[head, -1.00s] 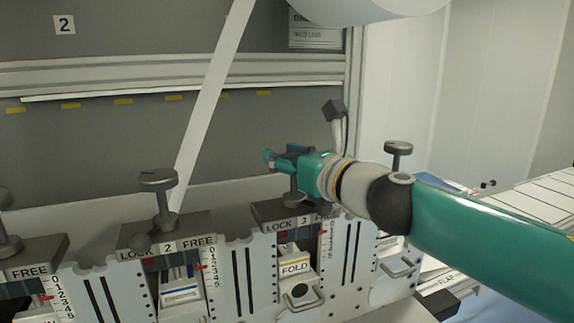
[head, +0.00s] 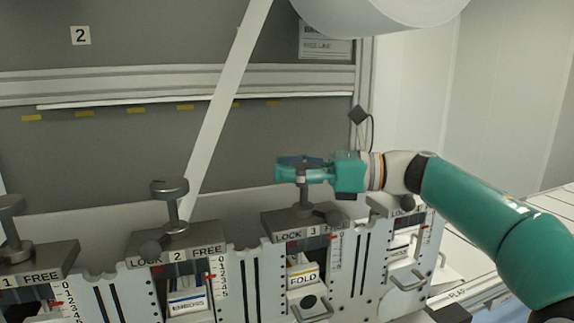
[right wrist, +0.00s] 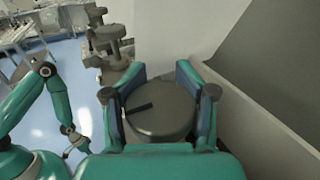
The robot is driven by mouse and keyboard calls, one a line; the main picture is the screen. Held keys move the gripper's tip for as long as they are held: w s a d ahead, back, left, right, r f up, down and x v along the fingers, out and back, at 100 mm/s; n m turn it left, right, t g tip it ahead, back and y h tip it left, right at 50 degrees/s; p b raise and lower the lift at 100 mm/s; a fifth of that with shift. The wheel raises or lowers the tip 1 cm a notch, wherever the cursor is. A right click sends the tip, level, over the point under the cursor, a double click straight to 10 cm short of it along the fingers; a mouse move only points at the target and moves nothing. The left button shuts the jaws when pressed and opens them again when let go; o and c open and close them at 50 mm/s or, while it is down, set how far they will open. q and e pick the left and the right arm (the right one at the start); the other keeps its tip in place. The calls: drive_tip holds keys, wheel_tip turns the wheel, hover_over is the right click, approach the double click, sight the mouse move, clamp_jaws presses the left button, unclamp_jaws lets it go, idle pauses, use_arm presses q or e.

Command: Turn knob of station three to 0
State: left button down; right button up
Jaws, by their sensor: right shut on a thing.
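Station three (head: 306,222) is a grey block with a LOCK 3 label above a FOLD card (head: 303,276). Its knob (head: 302,190) stands on top on a short stem, its cap mostly covered by my gripper in the head view. My right gripper (head: 292,172) is shut on this knob from the right side. In the right wrist view the round dark knob cap (right wrist: 160,112) with a black pointer mark sits between the two fingers (right wrist: 160,95). The scale (head: 335,250) beside station three is too small to read its pointer surely. My left gripper is not in view in the head view.
Station two's knob (head: 171,192) stands to the left, with a small ball lever in front. A white web strip (head: 225,100) runs down behind it. The station to the right (head: 405,208) lies under my right arm. A grey wall panel is behind.

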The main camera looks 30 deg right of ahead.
drive_tip(key=shift+s+n+g+y, duration=0.1)
drive_tip(key=shift+n+g+y, duration=0.4)
drive_tip(key=shift+g, duration=0.1)
drive_tip(key=shift+o, duration=0.2)
drive_tip(key=o, duration=1)
drive_tip(key=shift+d, duration=0.1)
drive_tip(key=v, duration=1.2)
